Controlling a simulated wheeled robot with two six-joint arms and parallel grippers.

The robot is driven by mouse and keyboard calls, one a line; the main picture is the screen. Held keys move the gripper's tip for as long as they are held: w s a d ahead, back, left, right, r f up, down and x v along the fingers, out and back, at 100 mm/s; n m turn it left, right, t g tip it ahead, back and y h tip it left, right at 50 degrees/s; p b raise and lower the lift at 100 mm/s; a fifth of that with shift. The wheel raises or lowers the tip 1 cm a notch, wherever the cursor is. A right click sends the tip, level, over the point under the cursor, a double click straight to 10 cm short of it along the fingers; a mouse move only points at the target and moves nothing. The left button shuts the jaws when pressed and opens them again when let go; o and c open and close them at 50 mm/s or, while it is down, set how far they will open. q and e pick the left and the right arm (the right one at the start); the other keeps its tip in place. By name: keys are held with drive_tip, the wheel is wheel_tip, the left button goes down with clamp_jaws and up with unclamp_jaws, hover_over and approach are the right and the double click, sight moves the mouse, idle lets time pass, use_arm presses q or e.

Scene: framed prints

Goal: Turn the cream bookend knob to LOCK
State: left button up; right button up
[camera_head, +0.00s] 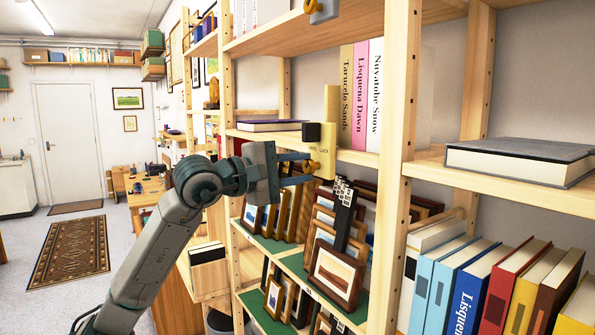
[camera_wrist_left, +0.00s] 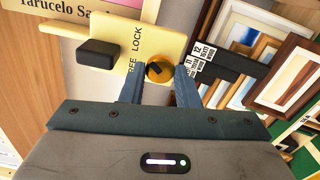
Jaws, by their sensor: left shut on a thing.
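The cream bookend (camera_head: 329,145) stands on the shelf at the left end of a row of books. It also shows in the wrist view (camera_wrist_left: 122,38), printed with LOCK and a partly hidden FREE. Its round orange-gold knob (camera_wrist_left: 159,68) has a dark diagonal mark; I cannot tell which word it points to. The knob also shows in the head view (camera_head: 313,166). My left gripper (camera_head: 304,168) is shut on the knob, with one finger on each side in the wrist view (camera_wrist_left: 158,84). My right gripper is not in view.
A black block (camera_wrist_left: 96,54) sticks out from the bookend beside the knob. Upright books (camera_head: 361,95) stand right of it; a flat book (camera_head: 272,125) lies left. Framed prints (camera_head: 335,272) fill the rack below. A wooden shelf post (camera_head: 399,120) stands to the right.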

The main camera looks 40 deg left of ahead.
use_arm(q)
drive_tip(key=shift+m, duration=0.9)
drive_tip(key=o, duration=1)
drive_tip(key=shift+c, duration=0.2)
